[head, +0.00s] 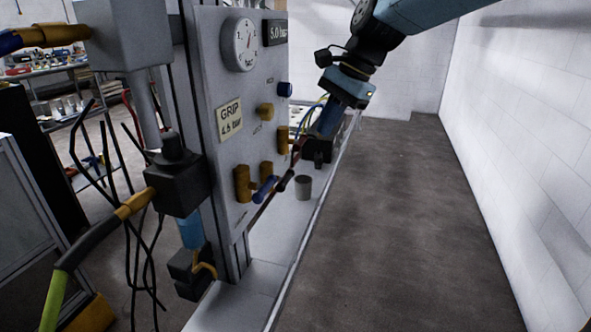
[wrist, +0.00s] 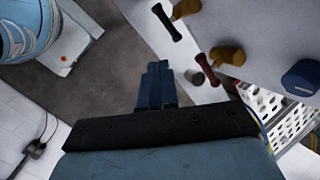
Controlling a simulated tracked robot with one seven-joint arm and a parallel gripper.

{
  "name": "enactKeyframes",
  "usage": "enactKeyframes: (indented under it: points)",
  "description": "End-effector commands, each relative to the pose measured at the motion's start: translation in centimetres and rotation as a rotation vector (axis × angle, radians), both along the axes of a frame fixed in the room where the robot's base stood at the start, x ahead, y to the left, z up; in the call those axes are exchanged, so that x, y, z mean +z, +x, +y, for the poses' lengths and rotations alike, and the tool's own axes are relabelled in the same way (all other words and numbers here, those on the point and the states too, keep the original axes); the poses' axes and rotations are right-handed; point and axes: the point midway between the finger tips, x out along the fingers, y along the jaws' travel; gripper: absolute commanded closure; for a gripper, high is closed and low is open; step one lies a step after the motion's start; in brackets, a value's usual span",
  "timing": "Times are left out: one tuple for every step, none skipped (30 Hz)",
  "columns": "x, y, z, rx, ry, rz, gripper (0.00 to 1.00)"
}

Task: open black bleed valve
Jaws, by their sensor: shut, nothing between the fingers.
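The black valve lever (head: 286,181) sits low on the grey panel, in front of a brass fitting (head: 267,170). In the wrist view the black lever (wrist: 167,22) is a slim bar with thicker ends, at the top, beside a brass fitting (wrist: 185,9). My gripper (head: 324,132) hangs to the right of the panel, above the lever and apart from it. In the wrist view my gripper's blue fingers (wrist: 157,66) are together and empty, below the black lever in the picture. The lever's joint with its fitting is partly hidden in the head view.
A dark red lever (wrist: 205,70) lies close to the black one, and a blue lever (head: 265,188) is on its other side. A grey cup (head: 303,187) stands on the ledge. A pressure gauge (head: 240,44) is higher on the panel. Open floor lies to the right.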

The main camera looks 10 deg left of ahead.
Motion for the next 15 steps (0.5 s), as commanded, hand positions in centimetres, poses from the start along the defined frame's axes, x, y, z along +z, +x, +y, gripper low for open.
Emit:
enactKeyframes:
  points:
    - [-0.1, 0.0, 0.2, -0.001, 0.000, 0.004, 1.00]
    - [-0.3, 0.0, 0.3, -0.002, 0.000, 0.006, 1.00]
    - [-0.5, 0.0, 0.4, -0.003, 0.000, 0.006, 1.00]
    - [-0.7, 0.0, 0.5, -0.003, 0.000, 0.006, 1.00]
    - [-1.0, 0.0, 0.6, -0.003, -0.001, 0.007, 1.00]
    - [-1.4, -0.1, 0.8, -0.001, -0.001, 0.007, 1.00]
    - [-1.8, -0.1, 1.0, -0.001, -0.002, 0.007, 1.00]
    - [-2.2, -0.2, 1.2, 0.000, -0.002, 0.006, 1.00]
    - [-2.9, -0.3, 1.4, 0.000, -0.002, 0.007, 1.00]
    - [-3.3, -0.3, 1.6, 0.000, -0.002, 0.006, 1.00]
    - [-3.8, -0.3, 1.8, 0.000, -0.002, 0.006, 1.00]
    - [-4.5, -0.3, 2.1, -0.001, -0.002, 0.007, 1.00]
    - [-5.0, -0.4, 2.3, -0.001, -0.002, 0.007, 1.00]
    - [-5.5, -0.5, 2.5, -0.001, -0.002, 0.008, 1.00]
    - [-6.1, -0.5, 2.8, 0.000, -0.002, 0.006, 1.00]
